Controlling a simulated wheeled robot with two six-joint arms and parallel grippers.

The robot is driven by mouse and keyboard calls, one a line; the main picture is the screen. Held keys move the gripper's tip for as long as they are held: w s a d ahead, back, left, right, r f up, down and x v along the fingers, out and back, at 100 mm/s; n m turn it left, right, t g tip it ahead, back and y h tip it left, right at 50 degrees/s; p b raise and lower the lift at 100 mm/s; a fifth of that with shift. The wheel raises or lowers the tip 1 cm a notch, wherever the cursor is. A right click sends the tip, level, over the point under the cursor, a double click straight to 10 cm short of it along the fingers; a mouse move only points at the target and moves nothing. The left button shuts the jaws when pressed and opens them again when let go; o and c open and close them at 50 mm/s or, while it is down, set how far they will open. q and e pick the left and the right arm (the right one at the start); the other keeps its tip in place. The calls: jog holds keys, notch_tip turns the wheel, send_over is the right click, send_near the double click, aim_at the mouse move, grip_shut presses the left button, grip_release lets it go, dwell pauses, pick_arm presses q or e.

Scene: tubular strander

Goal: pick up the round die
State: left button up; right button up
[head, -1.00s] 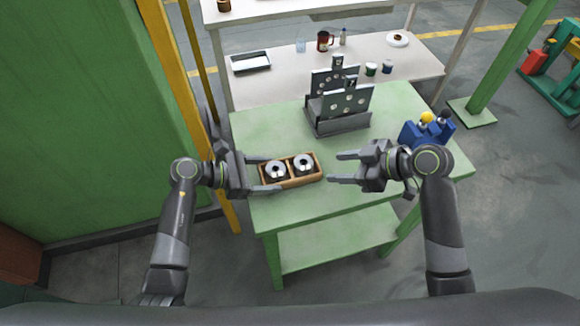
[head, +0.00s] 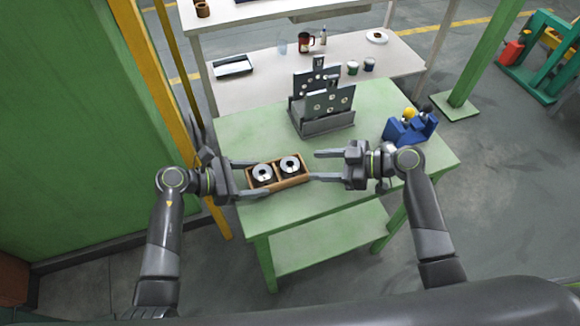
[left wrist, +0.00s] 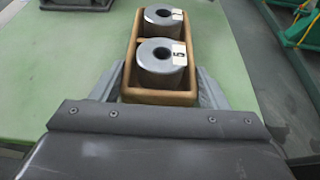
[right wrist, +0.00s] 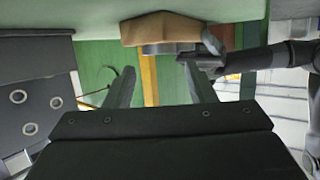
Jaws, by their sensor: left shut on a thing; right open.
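Two round metal dies with centre holes stand side by side in a small wooden box (head: 281,185) on the green table. The left die (head: 262,174) is nearer my left gripper, the other (head: 290,165) nearer my right. In the left wrist view the near die (left wrist: 160,58) bears a white label reading 5; the far die (left wrist: 164,20) also has a label. My left gripper (head: 259,180) is shut on the wooden box, one finger along each long side. My right gripper (head: 315,165) is open and empty, fingertips close to the box's right end. Contact there is unclear.
A dark metal stand with upright perforated plates (head: 322,112) is behind the box. A blue holder (head: 408,131) with yellow and black knobs is at the table's right. The green table (head: 245,135) is clear around the box. A pale bench (head: 270,85) stands behind.

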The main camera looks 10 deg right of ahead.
aim_at(289, 163)
jog(key=shift+x, duration=3.1)
jog(key=shift+w+r, duration=0.15)
jog(key=shift+r, duration=0.1)
jog(key=c, duration=1)
jog(key=shift+c, duration=0.2)
notch_tip(289, 163, up, 10)
pick_arm(q)
jog(key=o, duration=1.1)
